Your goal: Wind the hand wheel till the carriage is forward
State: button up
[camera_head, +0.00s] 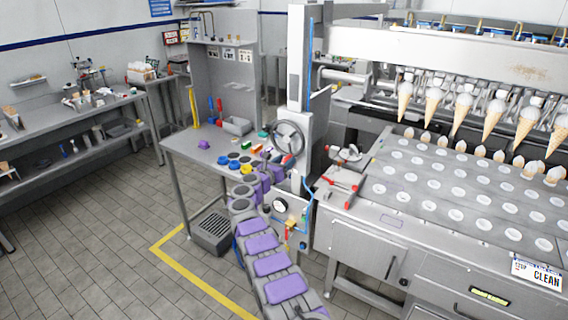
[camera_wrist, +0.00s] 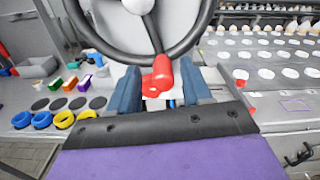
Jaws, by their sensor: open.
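The dark hand wheel (camera_head: 287,138) is mounted on the pale column beside the machine; its rim and spokes fill the top of the wrist view (camera_wrist: 190,40). A red handle (camera_wrist: 158,76) hangs at the bottom of its rim. My gripper (camera_wrist: 159,88) is open, with one blue finger on each side of the red handle. Whether either finger touches it, I cannot tell. In the head view, my purple-padded arm reaches up to the wheel and hides its lower part. What seems to be the carriage (camera_head: 430,45) is the long metal beam above a row of hanging cones (camera_head: 463,112).
A side bench (camera_head: 185,150) left of the wheel carries a grey bin (camera_head: 237,126), coloured blocks and blue and yellow rings. The perforated tray (camera_head: 430,195) lies to the right. A grey crate (camera_head: 211,232) stands under the bench. Tiled floor is open at left.

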grip_shut()
jog(key=shift+f, duration=0.1)
dwell(0.5)
